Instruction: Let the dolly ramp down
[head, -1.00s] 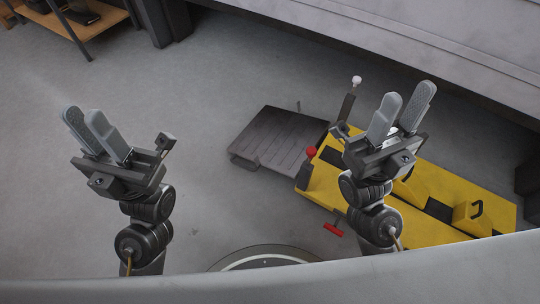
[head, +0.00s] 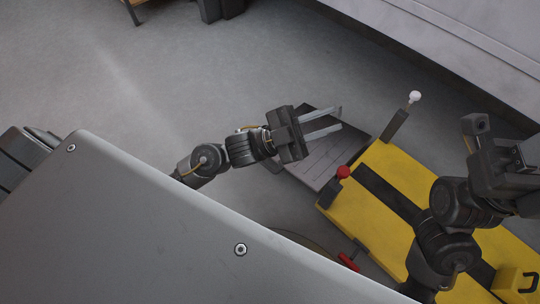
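The yellow dolly (head: 385,220) lies on the floor at the right in the head view. Its dark grey ribbed ramp (head: 322,165) extends from its upper left end; I cannot tell whether it touches the floor. A lever with a white knob (head: 415,97) stands at the dolly's far corner. A red knob (head: 343,171) is at the near corner, and a red handle (head: 348,262) is low on the near side. My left gripper (head: 340,117) is open and empty, over the ramp in the picture. My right gripper (head: 500,165) is over the dolly's right part; its fingers are not clearly visible.
A large grey raised platform (head: 460,45) runs along the upper right. A wooden-topped table (head: 135,4) shows at the top edge. The grey floor (head: 190,90) at the upper left is clear.

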